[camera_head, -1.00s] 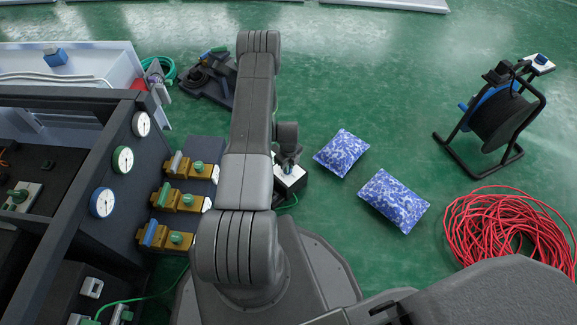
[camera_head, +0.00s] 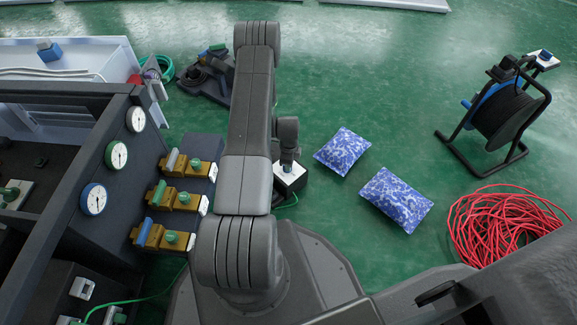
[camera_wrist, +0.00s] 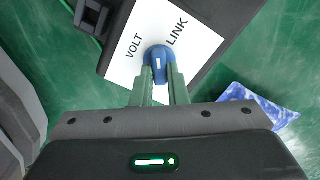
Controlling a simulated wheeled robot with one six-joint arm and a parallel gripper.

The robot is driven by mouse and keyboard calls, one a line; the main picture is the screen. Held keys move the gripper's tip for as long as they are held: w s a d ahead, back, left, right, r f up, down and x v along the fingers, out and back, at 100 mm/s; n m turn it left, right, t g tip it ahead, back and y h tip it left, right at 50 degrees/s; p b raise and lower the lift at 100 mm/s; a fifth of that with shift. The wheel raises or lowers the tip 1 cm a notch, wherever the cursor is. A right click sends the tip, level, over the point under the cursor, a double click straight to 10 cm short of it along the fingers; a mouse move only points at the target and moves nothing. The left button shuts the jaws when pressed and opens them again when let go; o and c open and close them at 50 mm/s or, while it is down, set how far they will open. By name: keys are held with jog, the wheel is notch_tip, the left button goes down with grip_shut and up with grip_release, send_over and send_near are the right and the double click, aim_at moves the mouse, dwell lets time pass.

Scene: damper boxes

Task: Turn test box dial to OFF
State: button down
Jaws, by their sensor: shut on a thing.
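The test box (camera_head: 290,181) is a dark box with a white top, standing on the green floor just right of my arm in the head view. In the wrist view its white label plate (camera_wrist: 187,24) reads VOLT and LINK; no OFF mark is visible. The blue dial (camera_wrist: 157,55) with a small white mark sits at the plate's lower edge. The two green fingers of my gripper (camera_wrist: 160,72) are shut on the dial from both sides. In the head view my gripper (camera_head: 289,159) is small and points down onto the box top; its fingers are hard to make out.
Two blue-white bags (camera_head: 342,151) lie right of the box. A cable reel (camera_head: 505,110) and a red cable coil (camera_head: 507,225) are farther right. A dark panel with gauges (camera_head: 93,199) and brass valves (camera_head: 163,236) stands left. Green floor is open at the back.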

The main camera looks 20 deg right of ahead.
jog(key=n+b, duration=0.1)
jog(key=n, duration=0.2)
jog(key=shift+w+f+n, duration=0.1)
jog(key=shift+n, duration=0.3)
jog(key=n+b, duration=0.1)
jog(key=n, duration=0.2)
jog(key=shift+w+n, duration=0.1)
jog(key=shift+n, duration=0.2)
jog(key=n+b, duration=0.1)
jog(key=n, duration=0.2)
jog(key=shift+n, duration=0.3)
jog(key=n, duration=0.3)
jog(key=shift+w+n, duration=0.1)
jog(key=shift+n, duration=0.2)
jog(key=n, duration=0.3)
jog(key=shift+a+n, duration=0.15)
jog(key=shift+n, duration=0.15)
jog(key=n, duration=0.3)
jog(key=shift+w+n, duration=0.1)
jog(key=shift+n, duration=0.3)
jog(key=n, duration=0.3)
jog(key=shift+a, duration=0.15)
jog(key=shift+n, duration=2)
